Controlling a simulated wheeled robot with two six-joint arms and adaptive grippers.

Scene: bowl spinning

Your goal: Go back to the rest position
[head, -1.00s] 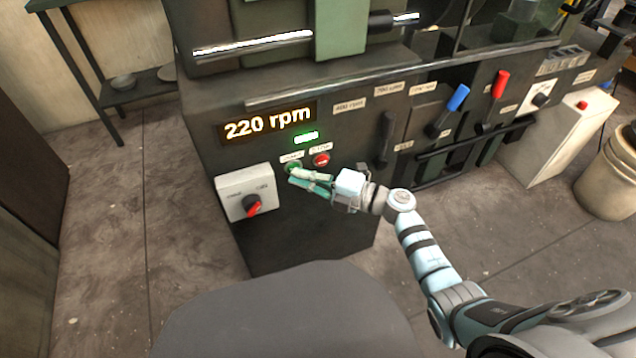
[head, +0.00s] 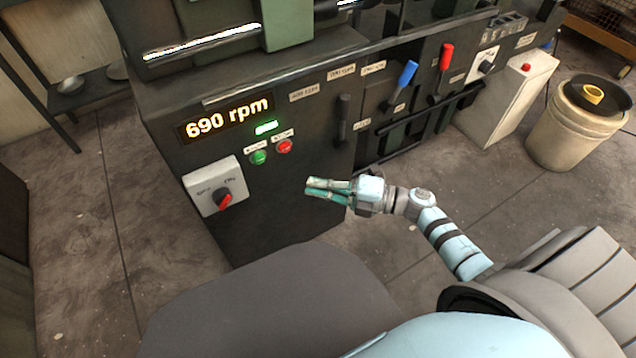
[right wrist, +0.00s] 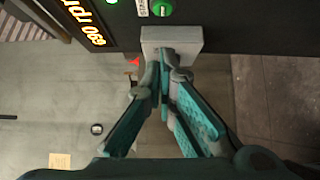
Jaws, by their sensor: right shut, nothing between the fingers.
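My right gripper (head: 314,189) is shut and empty, held in the air in front of the dark machine (head: 290,210), to the right of and below its buttons. In the right wrist view its fingertips (right wrist: 166,60) meet, with the grey switch box behind them. The machine's display (head: 228,118) reads 690 rpm, and a small lamp (head: 266,128) below it glows green. The green button (head: 259,157) and red button (head: 284,146) are both uncovered, apart from the gripper. The left gripper is not in view.
A grey switch box (head: 203,180) with a red knob is on the machine's left. A black lever (head: 344,118), a blue lever (head: 405,75) and a red lever (head: 446,56) stand to the right. A bucket (head: 570,140) stands on the floor at right. Open floor lies between.

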